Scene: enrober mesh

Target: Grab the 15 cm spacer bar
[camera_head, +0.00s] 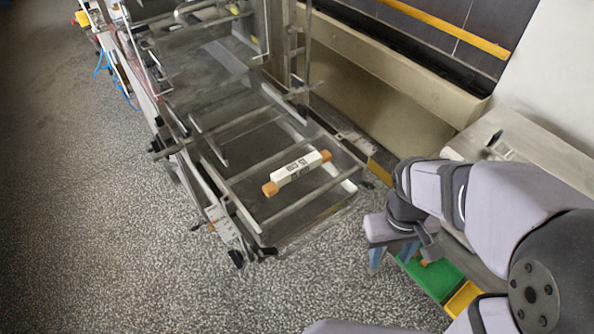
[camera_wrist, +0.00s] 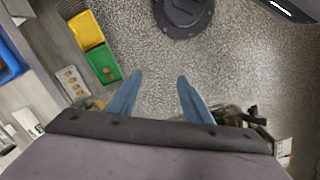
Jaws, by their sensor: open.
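The spacer bar is most likely the white bar with orange ends and dark printed marks (camera_head: 297,172), which lies on the bars of the wire mesh frame (camera_head: 288,210) in the head view. Its length cannot be read. My gripper (camera_head: 392,257) is to the right of and below the bar in the picture, well apart from it. In the wrist view my gripper (camera_wrist: 159,80) shows two blue fingers spread apart with only speckled floor between them. The white bar is not clearly visible in the wrist view.
A green tray (camera_head: 442,282) holding small items and a yellow tray (camera_head: 463,299) sit beside my gripper. In the wrist view, a blue bin (camera_wrist: 10,62) stands at the left. A beige machine wall (camera_head: 390,75) runs behind the mesh. Open speckled floor lies left of it.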

